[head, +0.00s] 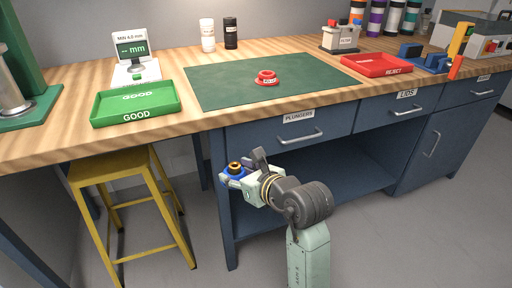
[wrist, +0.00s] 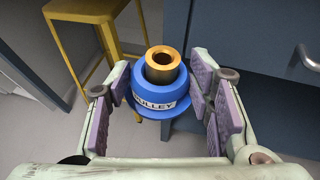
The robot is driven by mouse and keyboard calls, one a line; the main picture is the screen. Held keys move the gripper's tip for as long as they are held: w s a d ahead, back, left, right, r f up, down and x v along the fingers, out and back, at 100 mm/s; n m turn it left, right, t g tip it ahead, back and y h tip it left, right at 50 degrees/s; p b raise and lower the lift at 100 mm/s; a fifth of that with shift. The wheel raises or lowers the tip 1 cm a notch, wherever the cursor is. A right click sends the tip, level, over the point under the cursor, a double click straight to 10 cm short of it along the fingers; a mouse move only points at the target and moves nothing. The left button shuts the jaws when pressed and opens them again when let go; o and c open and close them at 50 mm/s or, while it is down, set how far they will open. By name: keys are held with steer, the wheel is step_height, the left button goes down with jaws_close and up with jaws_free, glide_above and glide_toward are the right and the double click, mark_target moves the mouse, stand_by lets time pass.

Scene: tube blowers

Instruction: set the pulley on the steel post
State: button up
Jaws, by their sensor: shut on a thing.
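The pulley (wrist: 150,135) is blue, with a white PULLEY label and a brass sleeve (wrist: 162,62) standing up from its middle. My gripper (wrist: 153,98) is shut on it, with a purple-padded finger on each side. In the head view my gripper (head: 243,172) holds the pulley (head: 232,180) in front of the bench, below the bench top, with the brass sleeve facing up. A grey metal cylinder (head: 10,88) stands on a green base at the far left of the bench. I cannot tell for certain whether it is the steel post.
A green GOOD tray (head: 137,110), a gauge display (head: 133,50), a green mat (head: 215,85) with a red part (head: 266,77), and a red REJECT tray (head: 377,72) sit on the bench. A yellow stool (head: 100,165) stands below at left. Drawer handles protrude.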

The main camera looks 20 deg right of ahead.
steer(key=w+a+f, duration=0.1)
steer(key=a+f, duration=0.3)
steer(key=f, duration=0.5)
steer(key=w+a+f, duration=0.1)
steer(key=a+f, duration=0.4)
steer(key=f, duration=0.4)
steer(key=w+a+f, duration=0.2)
steer(key=a+f, duration=0.3)
steer(key=f, duration=0.5)
steer(key=shift+a, duration=0.25)
